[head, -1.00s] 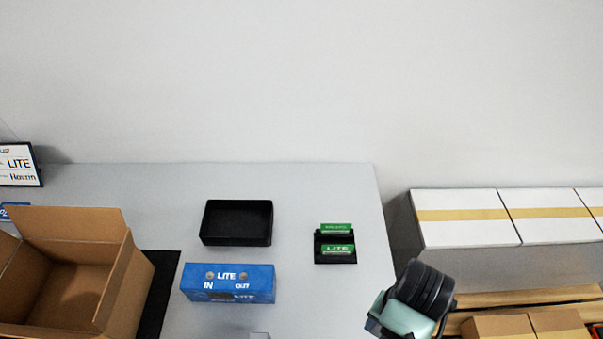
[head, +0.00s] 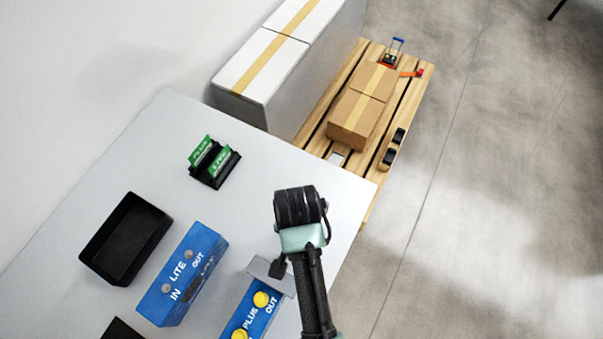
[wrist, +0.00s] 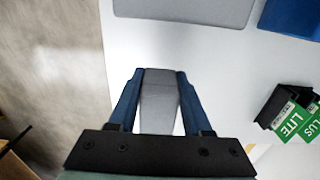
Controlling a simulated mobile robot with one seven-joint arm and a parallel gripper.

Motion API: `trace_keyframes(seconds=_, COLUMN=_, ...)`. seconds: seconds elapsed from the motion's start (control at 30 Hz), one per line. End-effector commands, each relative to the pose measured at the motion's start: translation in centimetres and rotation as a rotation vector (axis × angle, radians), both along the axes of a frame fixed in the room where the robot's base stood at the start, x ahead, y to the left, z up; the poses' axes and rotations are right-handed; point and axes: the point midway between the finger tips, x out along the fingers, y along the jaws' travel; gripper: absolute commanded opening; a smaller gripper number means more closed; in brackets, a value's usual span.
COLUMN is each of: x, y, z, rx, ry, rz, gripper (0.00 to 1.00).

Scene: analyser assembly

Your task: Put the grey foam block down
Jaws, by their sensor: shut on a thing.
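In the wrist view my gripper (wrist: 160,75) is shut on the grey foam block (wrist: 158,102), which stands between the two blue fingers. The white table surface lies beyond the block's end. I cannot tell whether the block touches the table. In the head view the wrist of my arm is over the right part of the table (head: 240,205), near its edge. The fingers and the held block are hidden there, behind my arm.
Another grey piece (head: 270,275) is at the end of the blue PLUS box (head: 258,312). The blue LITE box (head: 182,275), a black tray (head: 127,240) and a black holder with green cards (head: 214,165) stand to the left. A pallet (head: 372,110) is beyond the table.

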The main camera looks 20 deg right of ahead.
Motion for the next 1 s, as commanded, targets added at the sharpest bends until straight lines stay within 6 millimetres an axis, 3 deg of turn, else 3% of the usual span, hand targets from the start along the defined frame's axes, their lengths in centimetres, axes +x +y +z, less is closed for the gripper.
trace_keyframes(seconds=0.1, x=0.0, y=0.1, z=-2.0, rx=0.002, ry=0.003, rz=0.003, gripper=0.0)
trace_keyframes(seconds=0.5, x=0.0, y=0.1, z=-6.7, rx=0.002, ry=0.001, rz=0.005, gripper=0.0)
trace_keyframes(seconds=0.93, x=0.0, y=0.1, z=-7.4, rx=0.001, ry=-0.001, rz=0.006, gripper=0.0)
trace_keyframes(seconds=0.97, x=0.0, y=0.1, z=-7.4, rx=0.001, ry=-0.001, rz=0.006, gripper=0.51)
trace_keyframes(seconds=1.0, x=0.1, y=0.1, z=-7.3, rx=0.001, ry=-0.001, rz=0.006, gripper=0.58)
